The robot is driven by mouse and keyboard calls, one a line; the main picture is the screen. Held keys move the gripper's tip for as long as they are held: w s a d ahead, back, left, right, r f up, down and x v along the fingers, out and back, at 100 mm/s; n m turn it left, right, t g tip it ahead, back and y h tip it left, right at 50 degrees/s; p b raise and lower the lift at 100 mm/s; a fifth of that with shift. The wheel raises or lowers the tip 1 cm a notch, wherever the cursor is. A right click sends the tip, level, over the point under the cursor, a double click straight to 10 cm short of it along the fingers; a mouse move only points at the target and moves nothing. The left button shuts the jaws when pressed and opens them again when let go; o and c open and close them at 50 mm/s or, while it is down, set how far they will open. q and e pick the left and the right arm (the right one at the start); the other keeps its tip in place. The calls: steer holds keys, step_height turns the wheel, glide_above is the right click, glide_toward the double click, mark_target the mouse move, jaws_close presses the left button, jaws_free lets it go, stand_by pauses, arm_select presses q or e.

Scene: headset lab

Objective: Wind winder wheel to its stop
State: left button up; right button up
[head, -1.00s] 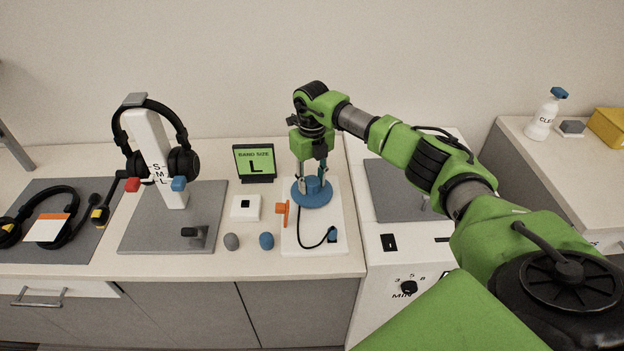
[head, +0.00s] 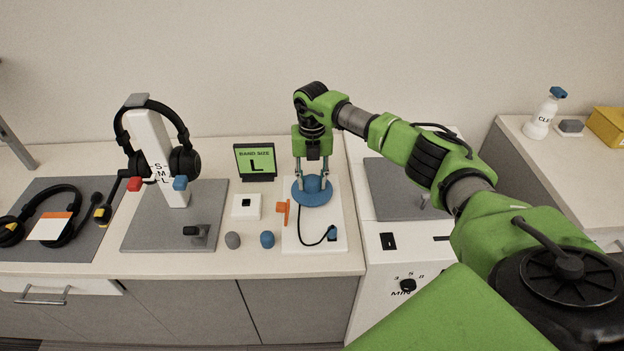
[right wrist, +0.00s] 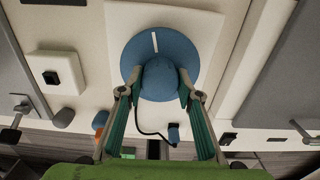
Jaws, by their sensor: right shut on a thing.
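The blue winder wheel (head: 312,198) lies on a white base plate (head: 325,242) on the counter, with a raised blue knob in its middle. It also shows in the right wrist view (right wrist: 135,48), where a white mark on the disc points toward the top of the picture. My right gripper (head: 313,172) reaches down from above and its fingers (right wrist: 158,92) are shut on the knob, one on each side. A black cable and an orange tab (head: 283,212) are at the plate. My left gripper is not in view.
A sign reading BAND SIZE L (head: 255,161) and a white box with a dark switch (head: 246,207) stand left of the plate. A headset stand (head: 158,150) is farther left. A white machine with a dial (head: 408,285) is at the right.

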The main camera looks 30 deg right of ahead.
mark_target(312, 179)
steer(key=shift+r, duration=0.1)
steer(key=o, duration=1.1)
step_height(312, 179, up, 12)
